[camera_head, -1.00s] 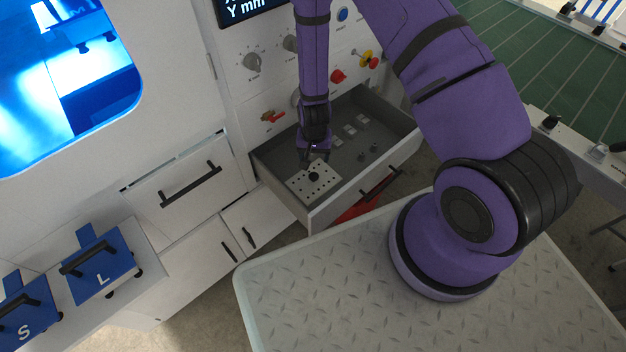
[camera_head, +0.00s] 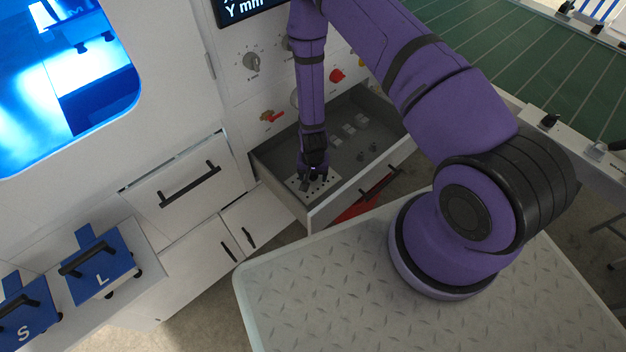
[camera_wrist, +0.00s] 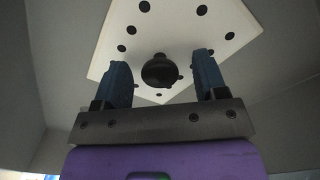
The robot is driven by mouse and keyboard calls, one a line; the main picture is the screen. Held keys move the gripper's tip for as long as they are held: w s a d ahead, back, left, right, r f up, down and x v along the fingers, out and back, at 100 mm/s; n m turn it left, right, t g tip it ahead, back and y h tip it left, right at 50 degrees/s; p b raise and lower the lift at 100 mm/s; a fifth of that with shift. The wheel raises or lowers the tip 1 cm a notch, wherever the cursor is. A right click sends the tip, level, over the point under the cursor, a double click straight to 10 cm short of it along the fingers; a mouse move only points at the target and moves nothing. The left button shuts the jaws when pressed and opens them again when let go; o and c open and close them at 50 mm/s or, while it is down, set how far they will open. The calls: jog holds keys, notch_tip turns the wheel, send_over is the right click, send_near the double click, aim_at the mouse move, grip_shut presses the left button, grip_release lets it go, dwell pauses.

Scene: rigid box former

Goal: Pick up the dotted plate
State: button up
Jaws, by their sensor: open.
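The dotted plate (camera_wrist: 185,30) is a white plate with black dots and a round black knob (camera_wrist: 159,70) in its middle. It lies in the open grey drawer, and in the head view the plate (camera_head: 325,184) is partly hidden by my gripper. My gripper (camera_head: 311,180) is over the plate. In the wrist view my gripper (camera_wrist: 162,82) is open, with one blue finger on each side of the knob. The fingers look apart from the knob; I cannot tell whether their tips are level with it.
The open drawer (camera_head: 277,189) has raised walls around the plate. Small light blocks (camera_head: 348,129) and dark pegs (camera_head: 368,151) lie farther right in it. Knobs and a red-handled valve (camera_head: 271,116) stick out of the panel above. Blue plates (camera_head: 98,268) stand at the left.

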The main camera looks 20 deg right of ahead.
jog(key=shift+c, duration=0.5)
jog(key=c, duration=1)
